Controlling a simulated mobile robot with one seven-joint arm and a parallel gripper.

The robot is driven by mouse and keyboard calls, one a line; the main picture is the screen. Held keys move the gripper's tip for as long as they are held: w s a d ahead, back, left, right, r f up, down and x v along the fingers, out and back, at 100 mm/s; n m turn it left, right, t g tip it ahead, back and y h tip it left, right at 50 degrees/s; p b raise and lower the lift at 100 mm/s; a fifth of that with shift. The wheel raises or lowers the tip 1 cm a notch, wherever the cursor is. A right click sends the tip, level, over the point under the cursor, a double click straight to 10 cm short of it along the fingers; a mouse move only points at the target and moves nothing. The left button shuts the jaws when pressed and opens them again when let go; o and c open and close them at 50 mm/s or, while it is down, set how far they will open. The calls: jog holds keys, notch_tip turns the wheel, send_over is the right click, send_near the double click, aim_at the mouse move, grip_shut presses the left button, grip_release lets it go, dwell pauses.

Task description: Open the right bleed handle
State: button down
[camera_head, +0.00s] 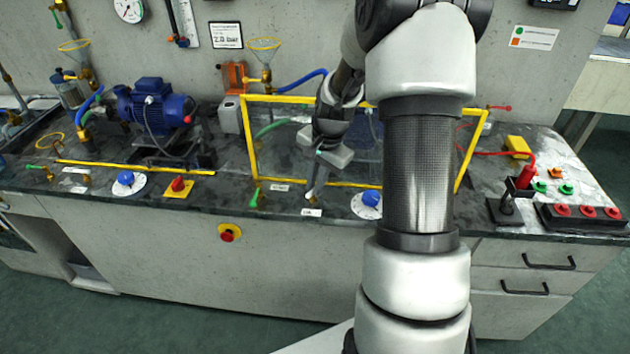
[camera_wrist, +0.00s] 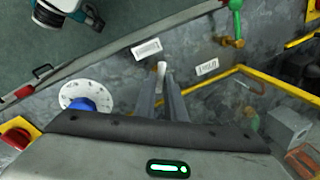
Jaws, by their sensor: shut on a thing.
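The right bleed handle (camera_wrist: 161,72) is a small pale lever near the bench's front edge. In the wrist view its end shows between my two narrow fingers. My gripper (camera_wrist: 164,92) is shut on it, and the fingers hide the rest of it. In the head view my gripper (camera_head: 316,180) reaches down over the yellow frame's front bar to this handle (camera_head: 310,193). A green bleed handle (camera_head: 254,199) on a brass fitting stands to its left; it also shows in the wrist view (camera_wrist: 236,20).
A blue knob on a white dial (camera_head: 370,200) is close to the right of my gripper. The yellow frame (camera_head: 251,150) with clear panels surrounds the area behind. A red emergency button (camera_head: 229,233) is on the bench front.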

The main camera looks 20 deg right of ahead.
jog(key=n, duration=0.3)
jog(key=n+p, duration=0.1)
jog(key=n, duration=0.1)
jog(key=shift+w+d+n+g+y, duration=0.1)
jog(key=shift+w+n+g+y, duration=0.05)
jog(key=shift+n+g+y, duration=0.25)
dwell(0.4)
jog(key=c, duration=1.8)
grip_release()
jog(key=d+r+p, duration=0.1)
jog(key=r, duration=0.4)
jog(key=s+d+r, duration=0.1)
jog(key=r, duration=0.5)
jog(key=d+r+p, duration=0.1)
jog(key=r, duration=0.5)
jog(key=shift+s+p, duration=0.35)
